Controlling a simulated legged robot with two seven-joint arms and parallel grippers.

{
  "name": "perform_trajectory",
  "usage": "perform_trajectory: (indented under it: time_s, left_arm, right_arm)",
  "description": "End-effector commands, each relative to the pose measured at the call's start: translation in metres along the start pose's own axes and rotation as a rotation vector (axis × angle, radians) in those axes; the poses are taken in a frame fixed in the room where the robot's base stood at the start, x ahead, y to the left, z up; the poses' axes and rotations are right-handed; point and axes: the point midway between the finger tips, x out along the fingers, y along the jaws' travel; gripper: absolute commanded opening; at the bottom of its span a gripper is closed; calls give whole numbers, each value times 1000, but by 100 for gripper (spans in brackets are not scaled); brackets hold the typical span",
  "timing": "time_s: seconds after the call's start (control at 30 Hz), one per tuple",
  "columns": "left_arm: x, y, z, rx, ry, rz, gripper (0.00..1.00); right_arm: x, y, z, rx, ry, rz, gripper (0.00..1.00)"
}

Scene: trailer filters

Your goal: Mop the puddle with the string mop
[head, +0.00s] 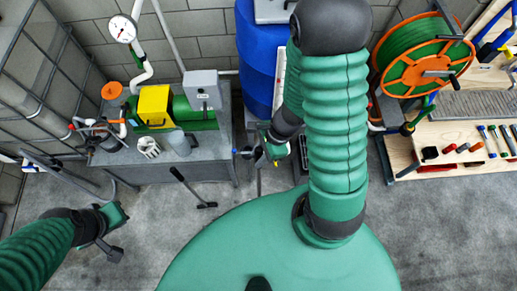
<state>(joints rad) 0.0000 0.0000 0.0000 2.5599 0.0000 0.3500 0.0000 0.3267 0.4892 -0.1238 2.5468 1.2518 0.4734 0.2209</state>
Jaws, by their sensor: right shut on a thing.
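My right gripper (264,155) is at the blue barrel's foot, beyond my own arm. It is shut on a thin dark pole (259,181), which looks like the string mop's handle. The mop's string head cannot be made out. My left gripper (120,233) is over the bare floor at the lower left, with its fingers apart and nothing between them. No puddle can be told apart from the patchy grey floor; my body hides part of it.
A grey bench (152,171) carries a yellow and green machine (154,106). A dark long-handled tool (193,188) is on the floor before it. The blue barrel (257,60) stands behind my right gripper. A wooden workbench (437,144) with tools and an orange hose reel (390,72) are right.

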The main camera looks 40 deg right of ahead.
Motion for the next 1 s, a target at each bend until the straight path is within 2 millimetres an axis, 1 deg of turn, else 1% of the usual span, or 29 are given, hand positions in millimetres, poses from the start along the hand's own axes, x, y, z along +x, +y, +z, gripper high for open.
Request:
perform_trajectory:
  time_s: [0.03, 0.4, 0.47, 0.83, 1.0]
  left_arm:
    - [-11, 0, -2, 0, 0, 0, 0]
    - [-47, 0, -11, 0, 0, 0, 0]
    - [-51, 0, -12, 0, 0, 0, 0]
    - [-50, 0, -12, 0, 0, 0, 0]
    - [-44, 0, -10, 0, 0, 0, 0]
  right_arm:
    - [-11, 0, 5, 0, -1, -1, 0]
    - [-49, 0, 20, 0, -1, 0, 0]
    - [-53, 0, 22, 0, -1, 0, 0]
    - [-52, 0, 22, -2, -1, 1, 0]
    - [-45, -7, 26, -61, -1, 22, 0]
